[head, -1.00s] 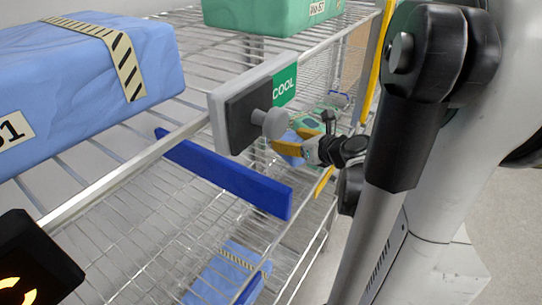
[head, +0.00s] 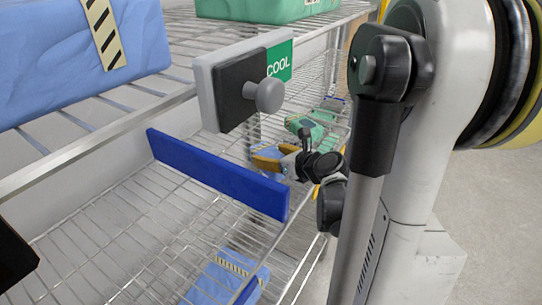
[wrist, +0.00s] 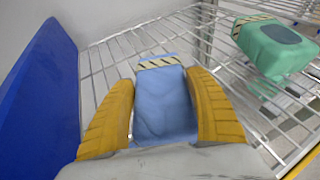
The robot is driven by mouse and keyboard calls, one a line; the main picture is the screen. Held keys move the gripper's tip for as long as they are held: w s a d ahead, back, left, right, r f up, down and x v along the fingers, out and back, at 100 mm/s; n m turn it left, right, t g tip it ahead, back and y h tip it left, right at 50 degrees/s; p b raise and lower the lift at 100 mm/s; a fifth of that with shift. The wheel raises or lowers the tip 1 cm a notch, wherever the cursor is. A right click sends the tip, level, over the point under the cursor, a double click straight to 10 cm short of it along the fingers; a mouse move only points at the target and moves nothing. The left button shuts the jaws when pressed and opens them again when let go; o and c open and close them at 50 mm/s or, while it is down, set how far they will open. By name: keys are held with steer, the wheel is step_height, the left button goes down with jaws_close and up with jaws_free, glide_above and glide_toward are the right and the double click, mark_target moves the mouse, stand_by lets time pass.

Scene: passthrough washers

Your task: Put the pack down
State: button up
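A small light-blue pack (wrist: 165,105) with a striped band across its far end lies between the two yellow fingers of my gripper (wrist: 165,112) in the wrist view. Both fingers appear to touch its sides, so the gripper looks shut on it. Wire shelf shows beyond and beneath the pack; whether the pack rests on the wires I cannot tell. In the head view my gripper (head: 266,159) is small and far off, right of the blue divider, with the pack (head: 268,151) partly hidden by the fingers.
A blue divider (wrist: 40,95) stands left of my gripper. A green pack (wrist: 275,48) sits on the shelf to the right, near its edge. Another blue pack (head: 228,278) lies lower down.

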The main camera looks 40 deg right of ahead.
steer(key=o, duration=0.3)
steer(key=shift+r, duration=0.15)
steer(key=p+v, duration=0.4)
steer(key=v, duration=0.7)
steer(key=shift+d+r, duration=0.1)
steer(key=shift+s+r, duration=0.15)
steer(key=shift+s, duration=0.25)
